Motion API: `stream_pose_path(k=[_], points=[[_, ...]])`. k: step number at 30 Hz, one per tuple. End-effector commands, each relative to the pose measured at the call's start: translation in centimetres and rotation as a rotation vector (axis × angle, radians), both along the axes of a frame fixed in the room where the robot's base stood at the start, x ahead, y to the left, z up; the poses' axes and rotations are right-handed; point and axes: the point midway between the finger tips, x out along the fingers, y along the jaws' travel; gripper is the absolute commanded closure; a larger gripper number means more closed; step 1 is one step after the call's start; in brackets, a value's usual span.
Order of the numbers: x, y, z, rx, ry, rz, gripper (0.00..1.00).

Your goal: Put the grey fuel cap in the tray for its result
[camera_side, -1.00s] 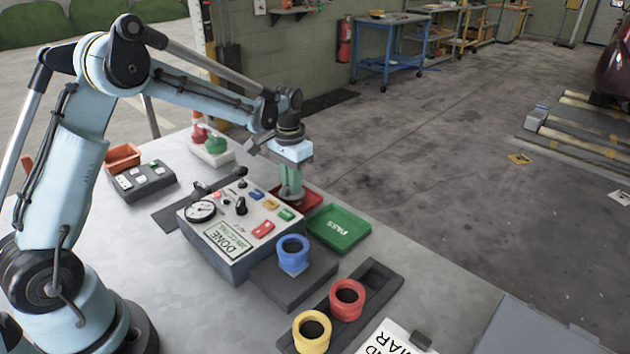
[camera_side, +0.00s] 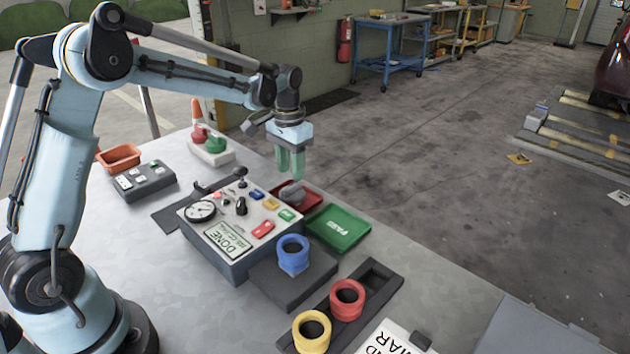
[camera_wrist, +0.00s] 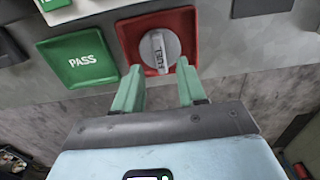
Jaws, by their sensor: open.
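The grey fuel cap (camera_wrist: 158,50), marked FUEL, lies in the red tray (camera_wrist: 189,23) in the wrist view. In the side view the cap (camera_side: 291,192) also sits in the red tray (camera_side: 316,199), beside the green PASS tray (camera_side: 339,228). That green tray (camera_wrist: 78,62) is left of the red one in the wrist view. My gripper (camera_side: 291,172) is open and empty, above the red tray and apart from the cap. In the wrist view its two green fingers (camera_wrist: 160,86) are spread on the near side of the cap. The red tray's lettering is not readable.
Blue (camera_side: 293,254), red (camera_side: 347,298) and yellow (camera_side: 312,331) necks stand in front. A red and green lamp unit (camera_side: 211,147) is behind.

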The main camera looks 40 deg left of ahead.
Motion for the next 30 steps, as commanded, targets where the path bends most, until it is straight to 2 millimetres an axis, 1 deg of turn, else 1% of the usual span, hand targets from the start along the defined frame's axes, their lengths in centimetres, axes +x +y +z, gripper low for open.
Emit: stream_pose_path(k=[1,3,9,12,16,19,23,27,30], points=[[0.0,0.0,1.2,0.0,0.0,0.0,0.6],[0.0,0.0,2.6,0.0,0.0,0.0,0.6],[0.0,0.0,5.8,0.0,0.0,0.0,0.6],[0.0,0.0,6.9,0.0,0.0,0.0,0.6],[0.0,0.0,7.7,0.0,-0.001,0.0,0.6],[-0.4,-0.3,8.2,0.002,-0.014,-0.001,0.6],[-1.9,-1.2,9.3,0.01,-0.066,-0.002,0.6],[-4.5,-2.7,10.4,0.019,-0.157,-0.003,0.6],[-6.5,-3.6,10.9,0.024,-0.225,-0.002,0.6]])
